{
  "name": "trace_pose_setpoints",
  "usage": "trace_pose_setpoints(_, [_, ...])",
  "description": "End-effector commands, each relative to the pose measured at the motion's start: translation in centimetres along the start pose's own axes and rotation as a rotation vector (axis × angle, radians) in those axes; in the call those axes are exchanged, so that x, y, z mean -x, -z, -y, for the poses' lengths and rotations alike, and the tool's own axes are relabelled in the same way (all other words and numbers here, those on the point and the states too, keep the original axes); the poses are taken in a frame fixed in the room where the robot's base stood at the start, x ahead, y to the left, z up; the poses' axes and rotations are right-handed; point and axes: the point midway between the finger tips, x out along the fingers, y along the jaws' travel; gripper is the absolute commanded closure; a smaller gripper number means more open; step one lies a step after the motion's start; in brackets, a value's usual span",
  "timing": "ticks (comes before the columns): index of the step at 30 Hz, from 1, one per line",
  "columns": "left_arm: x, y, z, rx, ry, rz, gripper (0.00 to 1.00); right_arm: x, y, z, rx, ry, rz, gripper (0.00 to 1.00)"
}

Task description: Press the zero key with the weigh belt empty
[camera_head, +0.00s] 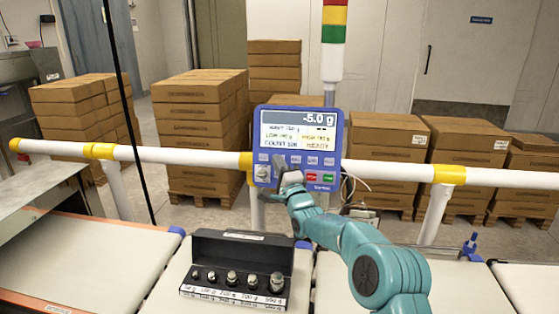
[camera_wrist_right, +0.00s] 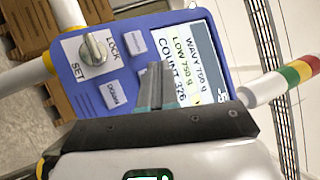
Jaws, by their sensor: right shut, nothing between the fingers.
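The blue weighing terminal (camera_head: 298,147) stands on the white rail; its screen (camera_head: 300,130) reads -5.0 g and READY. Below the screen is a row of pale keys, whose labels are too small to read in the head view. My right gripper (camera_head: 289,178) is shut and empty in front of the terminal's lower left part, hiding some of its face. In the right wrist view its fingertips (camera_wrist_right: 155,82) are close to the panel beside two pale keys (camera_wrist_right: 115,94); I cannot tell if they touch. The zero key cannot be picked out. The middle belt (camera_head: 171,287) has a weight case over it.
The black case (camera_head: 238,243) holds several metal weights (camera_head: 232,278). A LOCK/SET key switch (camera_wrist_right: 93,48) sticks out of the panel. Red (camera_head: 312,177) and green buttons are at lower right. The white rail (camera_head: 390,168) runs across. Stacked cartons (camera_head: 198,130) stand behind. The left belt (camera_head: 75,262) is clear.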

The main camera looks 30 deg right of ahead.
Motion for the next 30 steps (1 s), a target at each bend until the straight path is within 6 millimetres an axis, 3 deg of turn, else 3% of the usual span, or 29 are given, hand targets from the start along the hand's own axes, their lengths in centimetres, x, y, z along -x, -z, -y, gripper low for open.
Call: trace_pose_setpoints(30, [-0.52, 0.01, 0.19, 0.0, 0.0, 0.0, 0.63, -0.78, 0.6, -0.64, 0.0, -0.001, 0.0, 1.0])
